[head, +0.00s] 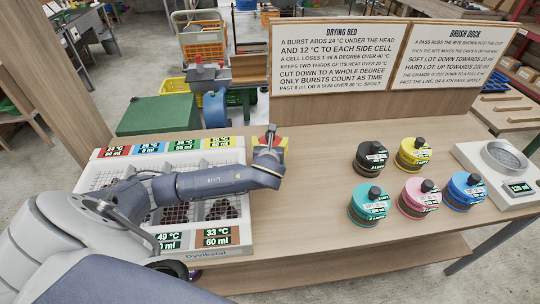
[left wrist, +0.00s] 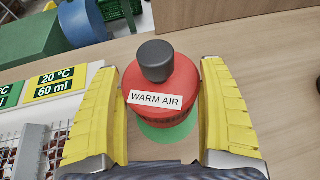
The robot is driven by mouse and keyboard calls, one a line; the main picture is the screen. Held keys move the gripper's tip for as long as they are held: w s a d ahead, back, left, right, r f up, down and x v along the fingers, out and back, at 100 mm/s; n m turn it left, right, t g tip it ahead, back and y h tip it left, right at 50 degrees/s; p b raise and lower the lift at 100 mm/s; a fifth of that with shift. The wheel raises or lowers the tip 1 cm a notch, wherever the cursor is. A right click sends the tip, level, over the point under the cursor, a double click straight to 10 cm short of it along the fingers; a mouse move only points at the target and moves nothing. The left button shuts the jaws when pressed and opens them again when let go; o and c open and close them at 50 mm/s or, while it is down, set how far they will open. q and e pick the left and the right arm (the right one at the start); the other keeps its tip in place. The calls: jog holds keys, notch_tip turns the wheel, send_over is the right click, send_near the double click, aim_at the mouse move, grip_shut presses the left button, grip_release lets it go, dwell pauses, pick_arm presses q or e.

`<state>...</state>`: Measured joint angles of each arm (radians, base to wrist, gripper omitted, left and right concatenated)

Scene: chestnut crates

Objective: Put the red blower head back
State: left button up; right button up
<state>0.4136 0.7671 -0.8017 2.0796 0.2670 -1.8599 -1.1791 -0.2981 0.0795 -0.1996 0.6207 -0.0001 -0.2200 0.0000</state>
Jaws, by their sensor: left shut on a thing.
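The red blower head (left wrist: 187,78), with a dark knob on top and a "WARM AIR" label, shows upright in the left wrist view between the yellow fingers of my left gripper (left wrist: 160,67). The gripper is shut on it. A green round patch (left wrist: 168,136) shows on the table below the head; I cannot tell if the head touches it. In the head view my left gripper (head: 270,147) is at the right back corner of the white drying bed (head: 232,251), and the head is mostly hidden there. My right gripper is not in view.
Several knobbed pots, among them black (head: 370,160), yellow (head: 411,157), teal (head: 368,208), pink (head: 418,203) and blue (head: 464,195), stand right of centre. A white scale (head: 520,190) is at the far right. Sign boards (head: 335,90) stand behind. The table between bed and pots is clear.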

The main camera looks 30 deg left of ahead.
pick_arm(q)
jog(key=shift+f, duration=2.75)
jog(key=shift+f, duration=0.1)
jog(key=o, duration=1.5)
jog(key=shift+o, duration=0.2)
jog(key=shift+v, duration=2.05)
